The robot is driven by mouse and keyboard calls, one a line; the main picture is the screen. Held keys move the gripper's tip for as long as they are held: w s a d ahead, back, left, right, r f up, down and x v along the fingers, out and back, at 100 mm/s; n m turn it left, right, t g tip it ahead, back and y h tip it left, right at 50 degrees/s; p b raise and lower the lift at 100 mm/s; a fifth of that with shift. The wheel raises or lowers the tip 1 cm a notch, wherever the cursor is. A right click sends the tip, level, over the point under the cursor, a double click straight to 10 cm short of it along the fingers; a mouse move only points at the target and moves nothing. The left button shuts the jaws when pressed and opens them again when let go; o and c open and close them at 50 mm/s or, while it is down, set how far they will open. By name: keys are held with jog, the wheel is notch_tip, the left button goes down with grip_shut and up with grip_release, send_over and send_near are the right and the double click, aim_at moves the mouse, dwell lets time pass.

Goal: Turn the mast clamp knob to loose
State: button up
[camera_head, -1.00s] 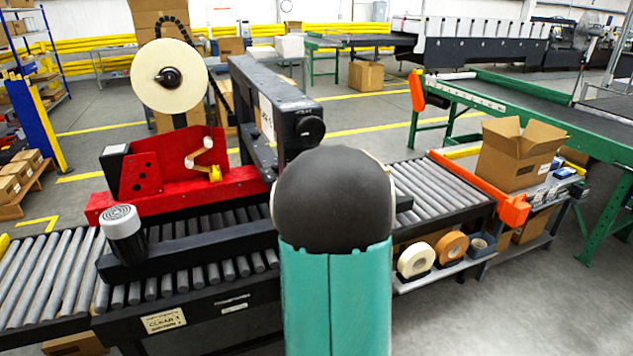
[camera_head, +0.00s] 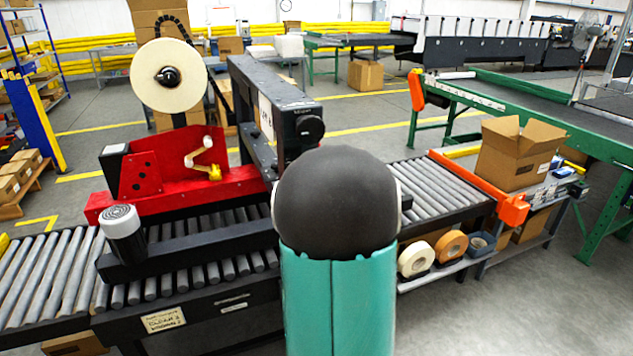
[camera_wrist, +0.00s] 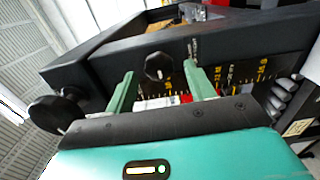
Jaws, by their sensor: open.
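My gripper (camera_wrist: 160,70) is open in the wrist view, its two green fingers apart. A round black knob (camera_wrist: 158,66) with a pale pointer mark shows between the fingertips, on the face of a black beam (camera_wrist: 110,62). I take it for the mast clamp knob. I see no contact between the fingers and the knob, and the exact gap cannot be told. A larger black knob (camera_wrist: 56,112) sits at the beam's left end. In the head view a black knob (camera_head: 310,127) shows on the black mast head (camera_head: 262,90). My arm hides my gripper there.
A scale with yellow marks (camera_wrist: 235,75) runs under the beam in the wrist view. The head view shows a roller conveyor (camera_head: 50,275), a red tape unit (camera_head: 170,175), a tape roll (camera_head: 145,88) and an open carton (camera_head: 515,155). Clear floor lies at the lower right.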

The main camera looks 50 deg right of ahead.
jog(key=v, duration=1.2)
jog(key=shift+s, duration=0.2)
jog(key=shift+a+f, duration=0.1)
